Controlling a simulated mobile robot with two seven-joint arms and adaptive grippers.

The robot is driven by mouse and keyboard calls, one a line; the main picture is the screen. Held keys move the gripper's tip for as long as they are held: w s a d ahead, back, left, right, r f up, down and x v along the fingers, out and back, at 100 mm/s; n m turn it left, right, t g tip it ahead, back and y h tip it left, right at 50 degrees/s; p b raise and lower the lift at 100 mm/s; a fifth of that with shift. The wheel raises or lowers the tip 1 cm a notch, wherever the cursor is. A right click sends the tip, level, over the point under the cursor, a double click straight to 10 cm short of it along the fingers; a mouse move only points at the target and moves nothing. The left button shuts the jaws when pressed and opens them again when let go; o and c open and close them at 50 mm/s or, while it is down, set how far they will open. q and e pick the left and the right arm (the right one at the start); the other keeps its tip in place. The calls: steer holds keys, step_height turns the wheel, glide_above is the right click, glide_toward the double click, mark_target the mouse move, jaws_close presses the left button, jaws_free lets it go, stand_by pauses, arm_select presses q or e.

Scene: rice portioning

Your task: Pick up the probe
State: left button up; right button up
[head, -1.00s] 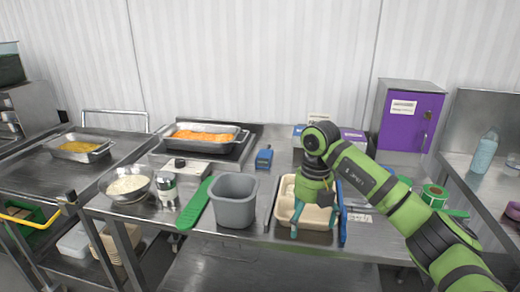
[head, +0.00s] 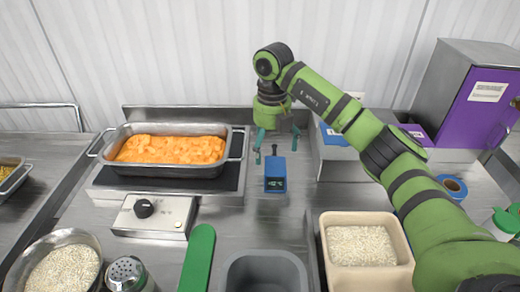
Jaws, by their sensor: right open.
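The probe appears to be the small blue device (head: 275,182) with a dark, lit display. It stands on the steel counter to the right of the tray of orange food, with a small dark part at its top. My right gripper (head: 276,154) points down just above and behind the device. Its teal fingers are spread, one to each side of the device's top, and hold nothing. I cannot tell whether they touch it. My left gripper is out of view.
A metal tray (head: 107,152) of orange food sits on a hot plate with a knob box (head: 152,216) in front. A beige rice tub (head: 322,226), grey bin (head: 265,262), green paddle (head: 199,258), shaker (head: 127,274) and rice bowl (head: 22,280) fill the front. A purple-doored cabinet (head: 485,110) stands right.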

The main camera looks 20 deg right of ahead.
mark_target(271, 166)
steer(key=shift+w, duration=0.1)
steer(key=shift+f, duration=0.2)
steer(key=f+p, duration=0.1)
steer(key=s+f+p, duration=0.1)
steer(key=shift+s+f, duration=0.1)
steer(key=shift+f, duration=0.3)
step_height(271, 166, down, 2)
steer(key=shift+f+p, duration=0.25)
steer(key=shift+p, duration=0.1)
steer(key=shift+f, duration=0.35)
steer(key=shift+c, duration=0.4)
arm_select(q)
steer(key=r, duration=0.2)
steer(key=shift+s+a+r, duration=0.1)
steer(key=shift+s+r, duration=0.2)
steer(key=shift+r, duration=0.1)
arm_select(e)
steer(key=c, duration=1.1)
